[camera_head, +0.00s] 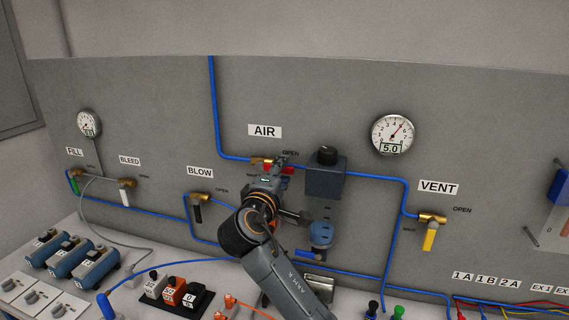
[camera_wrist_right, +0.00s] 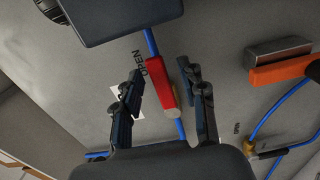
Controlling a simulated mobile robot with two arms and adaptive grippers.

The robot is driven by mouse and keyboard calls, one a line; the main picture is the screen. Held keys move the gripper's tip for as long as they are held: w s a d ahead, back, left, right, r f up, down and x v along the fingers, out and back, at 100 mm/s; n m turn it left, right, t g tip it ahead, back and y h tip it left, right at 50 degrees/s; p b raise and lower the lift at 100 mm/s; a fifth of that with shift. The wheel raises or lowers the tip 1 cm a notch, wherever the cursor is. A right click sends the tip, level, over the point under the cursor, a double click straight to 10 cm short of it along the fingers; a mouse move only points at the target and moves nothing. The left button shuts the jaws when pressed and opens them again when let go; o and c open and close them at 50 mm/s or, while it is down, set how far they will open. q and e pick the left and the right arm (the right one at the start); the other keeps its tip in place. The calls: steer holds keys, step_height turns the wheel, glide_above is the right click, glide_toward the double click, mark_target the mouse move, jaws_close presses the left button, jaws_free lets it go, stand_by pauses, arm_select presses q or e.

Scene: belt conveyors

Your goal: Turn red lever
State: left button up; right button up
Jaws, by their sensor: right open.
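The red lever (camera_wrist_right: 156,82) sits on a brass valve on the blue pipe below the AIR label. In the right wrist view it lies between the two spread fingers of my right gripper (camera_wrist_right: 161,68), with a visible gap on each side. In the head view my right gripper (camera_head: 272,178) is in front of the valve and hides much of it; only a bit of the red lever (camera_head: 288,170) shows. The OPEN marking (camera_wrist_right: 140,63) is beside the lever. My left gripper is not in view.
A dark regulator box (camera_head: 326,178) is close to the right of the gripper. The VENT valve with a yellow lever (camera_head: 429,238) is farther right. The BLOW valve with a black lever (camera_head: 198,212) is to the left. Blue pipes run along the grey panel.

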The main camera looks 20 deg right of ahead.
steer(key=shift+w+d+r, duration=0.1)
steer(key=shift+w+d, duration=0.25)
steer(key=shift+w, duration=0.25)
steer(key=shift+w+d, duration=0.1)
steer(key=shift+c, duration=0.4)
jaws_close()
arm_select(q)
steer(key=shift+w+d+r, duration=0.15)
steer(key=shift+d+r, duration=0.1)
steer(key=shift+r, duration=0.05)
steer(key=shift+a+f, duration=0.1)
arm_select(e)
steer(key=shift+d, duration=0.15)
